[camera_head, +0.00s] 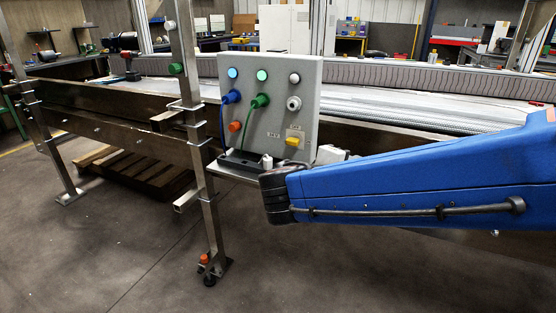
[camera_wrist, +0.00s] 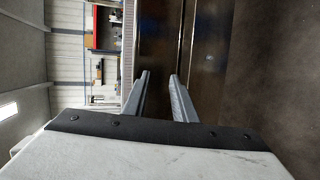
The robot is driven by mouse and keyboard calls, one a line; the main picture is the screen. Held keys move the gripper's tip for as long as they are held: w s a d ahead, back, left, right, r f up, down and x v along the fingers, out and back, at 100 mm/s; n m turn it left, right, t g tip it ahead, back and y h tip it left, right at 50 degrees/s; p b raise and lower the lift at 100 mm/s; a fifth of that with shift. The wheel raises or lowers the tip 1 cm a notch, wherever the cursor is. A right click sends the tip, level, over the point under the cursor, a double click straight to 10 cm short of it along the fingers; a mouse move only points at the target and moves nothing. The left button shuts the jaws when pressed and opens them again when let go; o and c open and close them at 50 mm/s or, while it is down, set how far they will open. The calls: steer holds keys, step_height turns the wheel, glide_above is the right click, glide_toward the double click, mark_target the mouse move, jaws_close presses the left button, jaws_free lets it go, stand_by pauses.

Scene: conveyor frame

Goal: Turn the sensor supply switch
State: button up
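A light grey control panel (camera_head: 270,78) stands on the conveyor frame in the head view. It carries a blue and a green lamp, blue and green plugs with cables, an orange button (camera_head: 235,126), a white button, a grey-white round knob (camera_head: 294,103) and a yellow knob (camera_head: 292,141). The labels are too small to read, so I cannot tell which control is the sensor supply switch. My gripper (camera_wrist: 160,76) shows in the wrist view with its two fingers apart and nothing between them. The panel does not show clearly in the wrist view. My blue arm covers the area right of the panel's lower edge.
The steel conveyor frame (camera_head: 120,125) runs behind the panel, with an upright post (camera_head: 190,75) just left of it. A black tray (camera_head: 238,162) lies below the panel. A wooden pallet (camera_head: 140,170) lies under the conveyor. The floor in front is clear.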

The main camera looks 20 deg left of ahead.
mark_target(291, 143)
steer(key=s+a+r+n+t+y, duration=0.1)
steer(key=s+a+n+t+y, duration=0.15)
steer(key=a, duration=0.65)
steer(key=s+a+r+n+t+y, duration=0.1)
steer(key=s+a+t+y, duration=0.15)
steer(key=a, duration=0.55)
steer(key=shift+g+h, duration=0.5)
steer(key=shift+w+d, duration=0.1)
steer(key=shift+w, duration=3.5)
jaws_close()
